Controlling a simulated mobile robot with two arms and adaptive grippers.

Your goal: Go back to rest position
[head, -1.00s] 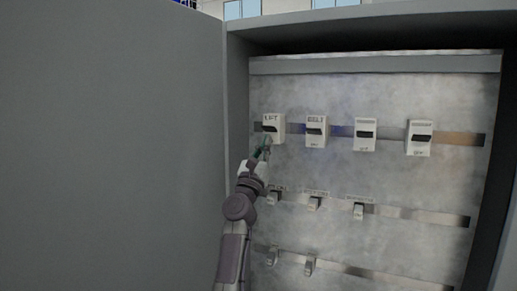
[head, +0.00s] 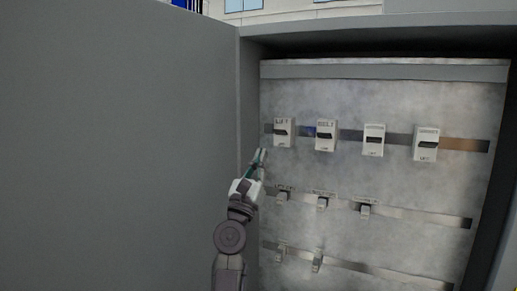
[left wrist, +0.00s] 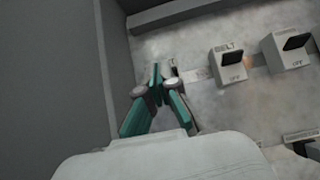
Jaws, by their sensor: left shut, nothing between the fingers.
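My left gripper (head: 259,158) is shut and empty in the head view, in front of the panel's left edge, just below and left of the LIFT switch (head: 283,132). It looks apart from the switch. In the left wrist view its green fingers (left wrist: 157,75) come together at the tips, and the BELT switch (left wrist: 230,64) is to their right. The BELT switch also shows in the head view (head: 326,136), right of LIFT. My right gripper is not in view.
A grey cabinet (head: 250,95) frames the panel, with a large grey door or wall (head: 120,150) on the left. Two more large switches (head: 374,140) (head: 426,144) continue the top row. Smaller switches (head: 322,203) sit on lower rails.

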